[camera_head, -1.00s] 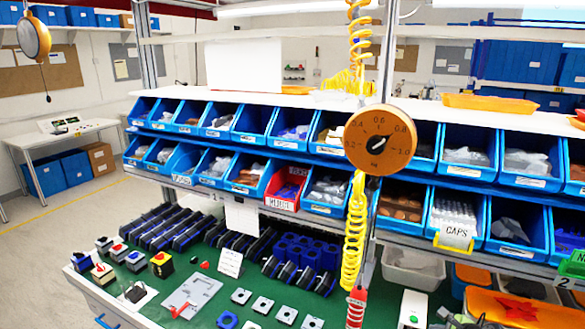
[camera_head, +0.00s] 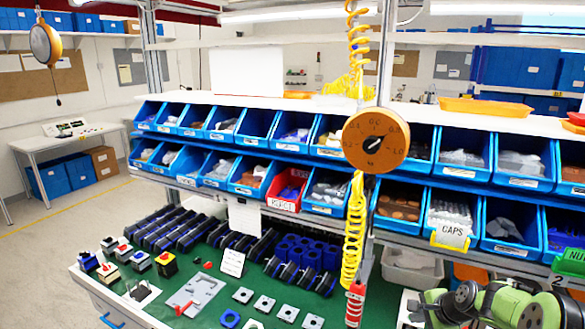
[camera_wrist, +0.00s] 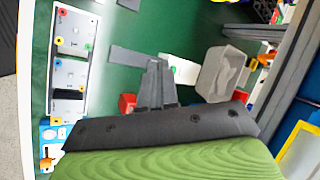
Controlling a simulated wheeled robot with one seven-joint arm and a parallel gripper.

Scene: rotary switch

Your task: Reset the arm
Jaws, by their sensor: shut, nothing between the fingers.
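The dial is not in the wrist view.
Two rows of blue bins (camera_head: 262,122) stand behind the dial. A yellow coiled cable (camera_head: 355,225) hangs just below it. Switches, blocks and small plates cover the bench (camera_head: 205,258). In the wrist view a grey bin (camera_wrist: 222,72) and a red block (camera_wrist: 127,103) lie near my gripper.

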